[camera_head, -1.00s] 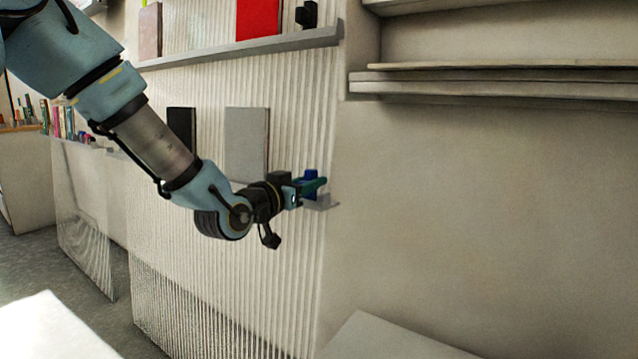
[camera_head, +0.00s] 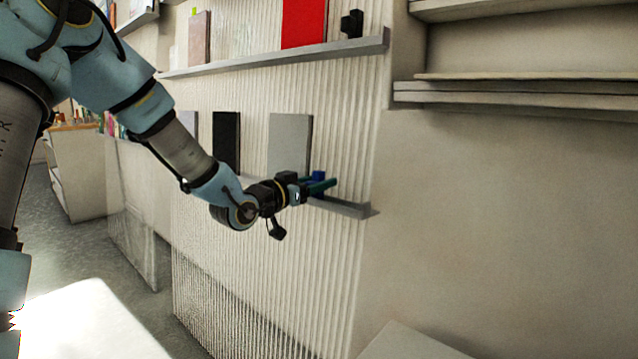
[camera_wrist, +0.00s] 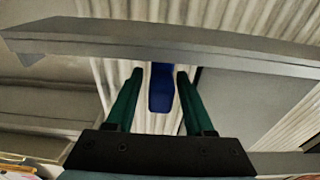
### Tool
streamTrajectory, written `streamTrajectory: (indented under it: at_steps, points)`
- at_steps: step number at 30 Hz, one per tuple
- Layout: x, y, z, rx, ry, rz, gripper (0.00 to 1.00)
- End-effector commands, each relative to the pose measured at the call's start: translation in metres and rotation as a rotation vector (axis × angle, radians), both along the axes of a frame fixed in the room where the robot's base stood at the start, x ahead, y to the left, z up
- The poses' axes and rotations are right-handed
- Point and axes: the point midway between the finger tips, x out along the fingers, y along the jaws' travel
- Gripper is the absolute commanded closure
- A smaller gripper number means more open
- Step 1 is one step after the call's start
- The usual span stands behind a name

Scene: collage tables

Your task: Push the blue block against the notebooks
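The blue block (camera_head: 318,177) stands on the lower grey ledge (camera_head: 348,208), partly hidden by my fingers. In the wrist view the blue block (camera_wrist: 161,88) shows between the two green fingers, with a small gap at each side. My gripper (camera_head: 326,185) is open around it; it also shows in the wrist view (camera_wrist: 159,75). The grey notebook (camera_head: 288,142) leans upright just left of the block, and the black notebook (camera_head: 226,140) stands further left. In the wrist view the grey notebook (camera_wrist: 250,100) is right of the fingers. I cannot tell whether anything touches it.
The ledge ends a little right of the block. An upper ledge (camera_head: 270,58) carries a red book (camera_head: 303,22) and a small black object (camera_head: 352,23). Shelves (camera_head: 520,90) stick out at the upper right. A white surface (camera_head: 90,325) is at lower left.

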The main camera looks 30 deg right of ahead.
Motion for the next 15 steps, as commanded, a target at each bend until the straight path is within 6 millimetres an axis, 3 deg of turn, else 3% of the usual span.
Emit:
streamTrajectory:
  at_steps: [9, 15]
  points:
    - [-0.001, 0.002, 0.0, 0.001, 0.0, 0.0, 0.43]
    - [-0.007, 0.028, 0.0, 0.002, 0.0, 0.002, 0.43]
